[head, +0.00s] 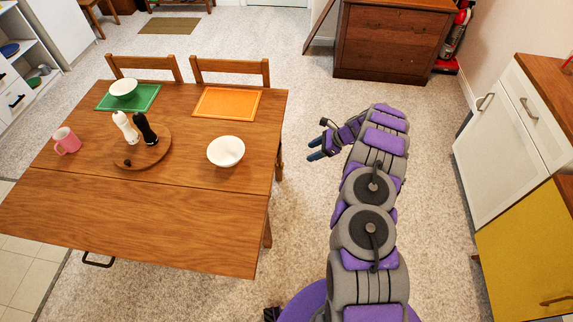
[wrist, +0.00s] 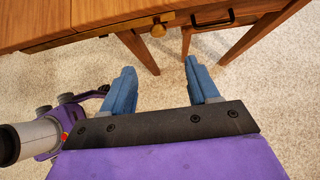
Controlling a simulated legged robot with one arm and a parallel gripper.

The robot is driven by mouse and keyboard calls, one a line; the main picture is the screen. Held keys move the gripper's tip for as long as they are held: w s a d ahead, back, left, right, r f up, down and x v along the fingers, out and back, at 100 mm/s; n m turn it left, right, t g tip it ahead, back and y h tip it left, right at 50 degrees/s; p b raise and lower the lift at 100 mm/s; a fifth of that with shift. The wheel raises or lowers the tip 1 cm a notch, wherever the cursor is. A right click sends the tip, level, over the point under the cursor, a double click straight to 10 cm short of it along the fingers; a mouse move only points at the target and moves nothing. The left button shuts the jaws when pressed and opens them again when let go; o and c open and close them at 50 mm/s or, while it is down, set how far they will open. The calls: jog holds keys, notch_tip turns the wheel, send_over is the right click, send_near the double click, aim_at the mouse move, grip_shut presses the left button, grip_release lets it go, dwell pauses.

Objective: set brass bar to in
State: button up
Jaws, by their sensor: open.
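I cannot tell how far the bar is pushed in. My gripper (wrist: 157,66) is open and empty, its two blue fingers pointing toward the table edge with the knob beyond the gap between them. Nothing touches the fingers. In the head view my gripper (head: 317,148) is right of the table (head: 150,215), apart from it; the bar is hidden there.
A dark drawer handle (wrist: 212,22) and table legs (wrist: 140,52) are near the knob. The table bears a white bowl (head: 226,151), a round board (head: 160,155) with two mills, and a pink mug (head: 67,141). Chairs (head: 232,72) stand behind. Carpet (head: 430,190) is clear toward the cabinets.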

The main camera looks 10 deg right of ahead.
jog(key=b+x, duration=0.2)
jog(key=x, duration=1.3)
jog(key=shift+a, duration=0.55)
jog(key=shift+d, duration=0.15)
grip_shut()
